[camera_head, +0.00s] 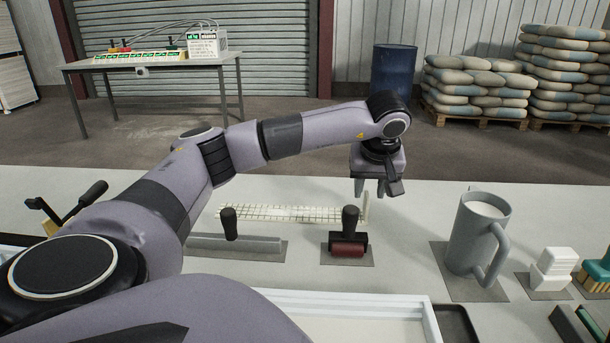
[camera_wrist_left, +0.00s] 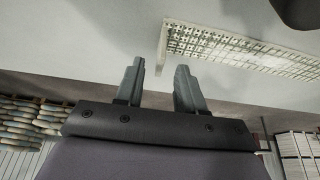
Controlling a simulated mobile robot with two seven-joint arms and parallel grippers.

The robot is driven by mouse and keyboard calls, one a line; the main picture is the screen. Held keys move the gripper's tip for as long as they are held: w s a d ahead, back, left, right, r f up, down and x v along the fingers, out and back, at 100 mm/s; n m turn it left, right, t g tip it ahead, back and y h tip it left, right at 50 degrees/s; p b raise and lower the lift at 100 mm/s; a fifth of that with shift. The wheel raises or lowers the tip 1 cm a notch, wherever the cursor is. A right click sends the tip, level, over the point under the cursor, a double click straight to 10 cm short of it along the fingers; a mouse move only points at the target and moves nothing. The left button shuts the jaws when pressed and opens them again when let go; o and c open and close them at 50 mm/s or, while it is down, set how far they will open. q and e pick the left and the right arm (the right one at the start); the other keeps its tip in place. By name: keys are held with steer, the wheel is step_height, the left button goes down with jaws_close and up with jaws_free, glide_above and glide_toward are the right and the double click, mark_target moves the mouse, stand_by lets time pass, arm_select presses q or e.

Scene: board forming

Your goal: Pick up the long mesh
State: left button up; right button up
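The long mesh (camera_head: 290,213) is a pale, narrow grid strip lying on the table behind two dark-handled tools. Its right end has a short upright edge. My left gripper (camera_head: 376,189) hangs above the table near that right end, with its fingers pointing down. In the left wrist view the long mesh (camera_wrist_left: 240,48) lies to the upper right of the fingers, apart from them. My right gripper is not in view. My left arm hides part of the table on the left.
A grey float (camera_head: 235,243) and a red roller (camera_head: 347,244) stand in front of the mesh. A grey jug (camera_head: 472,235) and white blocks (camera_head: 555,268) stand to the right. A white-rimmed tray (camera_head: 375,305) is at the front. The table behind the mesh looks clear.

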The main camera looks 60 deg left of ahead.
mark_target(367, 196)
arm_select(q)
steer(key=x, duration=0.5)
steer(key=shift+a+f, duration=0.1)
jaws_close()
steer(key=shift+r, duration=0.2)
step_height(367, 196, up, 20)
steer(key=p, duration=0.2)
steer(key=shift+f, duration=0.15)
stand_by(0.4)
